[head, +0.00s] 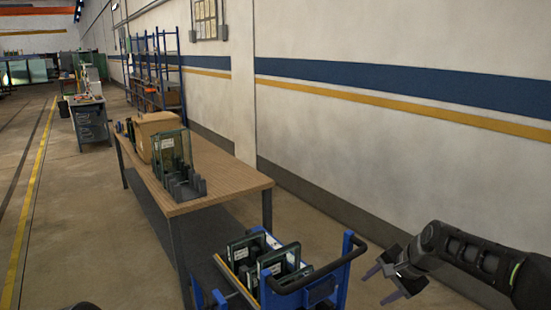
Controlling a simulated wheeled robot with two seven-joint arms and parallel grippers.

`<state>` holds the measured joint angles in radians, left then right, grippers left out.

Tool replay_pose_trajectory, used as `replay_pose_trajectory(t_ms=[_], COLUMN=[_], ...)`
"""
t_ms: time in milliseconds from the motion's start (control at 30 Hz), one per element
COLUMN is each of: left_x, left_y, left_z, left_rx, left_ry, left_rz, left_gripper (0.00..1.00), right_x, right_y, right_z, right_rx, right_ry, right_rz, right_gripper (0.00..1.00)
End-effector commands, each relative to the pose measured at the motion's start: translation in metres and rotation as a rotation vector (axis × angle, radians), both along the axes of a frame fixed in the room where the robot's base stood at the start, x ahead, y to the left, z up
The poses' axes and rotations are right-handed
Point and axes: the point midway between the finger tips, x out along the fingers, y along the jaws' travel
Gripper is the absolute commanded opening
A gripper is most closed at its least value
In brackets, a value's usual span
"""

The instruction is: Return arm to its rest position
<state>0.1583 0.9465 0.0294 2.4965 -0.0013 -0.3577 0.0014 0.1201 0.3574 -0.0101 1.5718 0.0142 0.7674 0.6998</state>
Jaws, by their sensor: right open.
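My right arm comes in from the right edge. Its gripper (392,282) is open and empty, over bare floor to the right of the blue cart (352,262), apart from it. A small dark rounded part shows at the bottom edge toward the left; I cannot tell what it is. My left gripper does not show.
The cart has a dark handle (318,277) and holds several dark framed panels (247,249). Behind it stands a wooden table (236,182) with a grey rack (186,188), a glass panel (171,152) and a cardboard box (152,126). The wall (400,135) runs along the right.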

Motion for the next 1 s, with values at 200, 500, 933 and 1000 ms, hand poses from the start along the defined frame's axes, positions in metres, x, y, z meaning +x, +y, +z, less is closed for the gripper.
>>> replay_pose_trajectory(t_ms=[200, 500, 933, 1000], left_x=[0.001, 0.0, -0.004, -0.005], left_y=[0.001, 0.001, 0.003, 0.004], left_z=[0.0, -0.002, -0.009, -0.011], left_rx=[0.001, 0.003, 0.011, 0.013], left_ry=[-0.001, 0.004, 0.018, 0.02], left_rz=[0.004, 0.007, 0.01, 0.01], left_gripper=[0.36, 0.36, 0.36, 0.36], right_x=[0.016, 0.008, -0.169, -0.216], right_y=[0.0, 0.03, 0.131, 0.146], right_z=[-0.004, -0.086, -0.3, -0.324], right_rx=[-0.065, -0.178, -0.253, -0.237], right_ry=[-0.116, -0.205, -0.106, -0.061], right_rz=[0.06, 0.22, 0.592, 0.647], right_gripper=[0.55, 0.55, 0.55, 0.55])
